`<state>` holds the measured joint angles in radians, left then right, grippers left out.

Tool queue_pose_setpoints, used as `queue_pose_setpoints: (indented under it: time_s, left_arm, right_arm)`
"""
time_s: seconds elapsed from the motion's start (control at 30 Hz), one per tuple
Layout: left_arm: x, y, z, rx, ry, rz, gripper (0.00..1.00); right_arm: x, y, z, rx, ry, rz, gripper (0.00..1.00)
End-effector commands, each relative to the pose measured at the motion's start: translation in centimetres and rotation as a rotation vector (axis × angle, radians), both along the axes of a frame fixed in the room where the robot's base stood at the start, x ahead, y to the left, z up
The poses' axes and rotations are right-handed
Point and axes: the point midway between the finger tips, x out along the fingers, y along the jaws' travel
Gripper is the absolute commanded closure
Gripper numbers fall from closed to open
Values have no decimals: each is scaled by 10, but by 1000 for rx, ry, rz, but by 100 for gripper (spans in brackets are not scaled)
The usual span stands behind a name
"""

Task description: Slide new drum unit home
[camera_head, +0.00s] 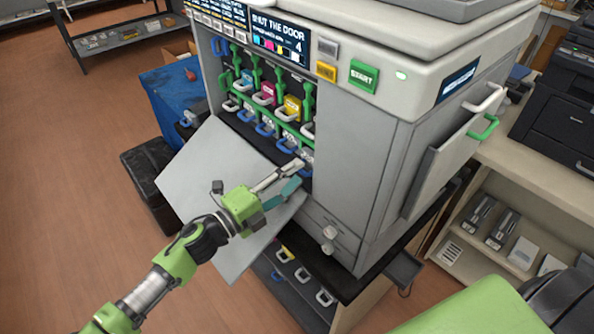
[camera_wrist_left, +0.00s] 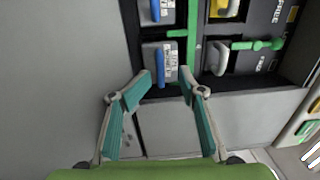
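The printer (camera_head: 378,130) stands with its front door (camera_head: 205,165) folded down. A row of drum units with blue handles runs below the toner cartridges. The rightmost drum unit (camera_head: 307,156) is partly hidden by my gripper in the head view. In the left wrist view a grey drum unit (camera_wrist_left: 150,52) with a white label and blue handle (camera_wrist_left: 160,68) sits in its slot; I cannot tell how deep. My left gripper (camera_head: 296,172) is open, and its teal fingertips (camera_wrist_left: 164,78) are either side of that handle's near end, apart from it. My right gripper is out of view.
Toner cartridges, including a magenta one (camera_head: 267,93) and a yellow one (camera_head: 292,105), sit above the drums beside green levers (camera_head: 308,100). The screen (camera_head: 279,38) reads "SHUT THE DOOR". An open side panel (camera_head: 450,155) stands out at right. A shelf (camera_head: 535,177) is beyond.

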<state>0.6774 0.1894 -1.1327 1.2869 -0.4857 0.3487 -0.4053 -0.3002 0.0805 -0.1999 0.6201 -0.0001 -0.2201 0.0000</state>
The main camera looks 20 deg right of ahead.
Motion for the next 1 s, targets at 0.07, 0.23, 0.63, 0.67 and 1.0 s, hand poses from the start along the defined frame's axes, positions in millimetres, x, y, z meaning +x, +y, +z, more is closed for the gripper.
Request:
queue_pose_setpoints:
  time_s: [0.07, 0.23, 0.63, 0.67, 1.0]
  left_arm:
    - [-1, 6, -4, 7, 4, 4, 58]
    - [-4, 13, -3, 3, 2, 2, 58]
    - [-10, 31, 0, -2, -1, 0, 58]
    - [-10, 32, 0, -3, -1, 0, 58]
    - [-15, 45, 0, -4, -3, -2, 58]
  right_arm:
    - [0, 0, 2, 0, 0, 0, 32]
    - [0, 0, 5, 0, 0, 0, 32]
    - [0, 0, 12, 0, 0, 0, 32]
    - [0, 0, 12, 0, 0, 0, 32]
    - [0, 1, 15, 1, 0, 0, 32]
